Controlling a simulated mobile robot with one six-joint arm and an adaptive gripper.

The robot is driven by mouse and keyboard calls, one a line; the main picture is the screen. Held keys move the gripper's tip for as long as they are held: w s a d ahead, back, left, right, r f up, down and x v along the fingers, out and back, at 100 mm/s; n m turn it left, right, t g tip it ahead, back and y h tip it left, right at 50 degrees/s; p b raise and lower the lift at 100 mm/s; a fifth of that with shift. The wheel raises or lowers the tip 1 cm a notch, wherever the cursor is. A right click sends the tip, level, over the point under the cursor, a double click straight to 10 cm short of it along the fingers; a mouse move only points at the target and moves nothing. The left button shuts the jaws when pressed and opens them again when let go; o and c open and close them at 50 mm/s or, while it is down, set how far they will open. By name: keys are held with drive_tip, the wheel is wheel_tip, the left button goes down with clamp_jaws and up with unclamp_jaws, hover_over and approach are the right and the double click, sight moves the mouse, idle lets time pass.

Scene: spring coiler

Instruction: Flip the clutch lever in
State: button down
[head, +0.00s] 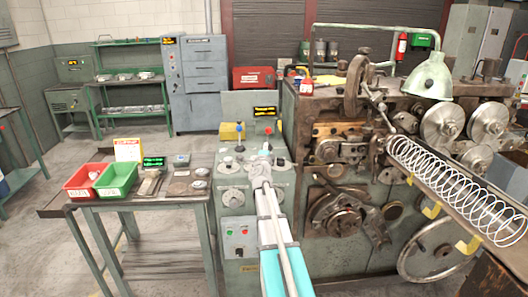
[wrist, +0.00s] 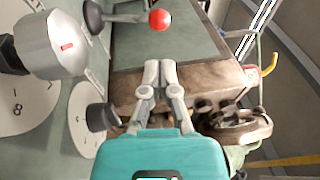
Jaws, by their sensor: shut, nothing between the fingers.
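A lever with a red ball (wrist: 160,20) on a thin metal arm from a black hub shows at the top of the wrist view. No label marks it as the clutch lever. In the head view a small red knob (head: 268,131) shows on the control cabinet, just beyond my gripper; I cannot tell if it is the same lever. My gripper (wrist: 160,66) is shut and empty, with the red ball ahead of its fingertips and a visible gap between. In the head view my gripper (head: 264,152) is in front of the green cabinet and hides part of its panel.
A silver knob (wrist: 52,45) and a black knob (wrist: 101,117) on dials stand left of my gripper. The coiler (head: 335,110) with its wire spring (head: 455,188) is at right. A table holds a red bin (head: 88,180) and a green bin (head: 117,179) at left.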

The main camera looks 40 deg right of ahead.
sight(267, 128)
drive_tip(key=p+x, duration=0.1)
drive_tip(key=x, duration=0.8)
drive_tip(key=shift+w+d, duration=0.2)
drive_tip(key=shift+d, duration=0.05)
drive_tip(key=shift+a, duration=0.3)
drive_tip(key=shift+d, duration=0.3)
drive_tip(key=shift+w+d+r+p, duration=0.4)
drive_tip(key=shift+w+r+p, duration=0.1)
drive_tip(key=shift+w, duration=0.15)
drive_tip(key=shift+w+d+r+p, duration=0.4)
drive_tip(key=shift+w+p, duration=0.1)
drive_tip(key=shift+w, duration=0.2)
drive_tip(key=x, duration=0.5)
drive_tip(key=shift+w+a+p, duration=0.25)
drive_tip(key=shift+w+p, duration=0.1)
drive_tip(key=shift+w, duration=0.1)
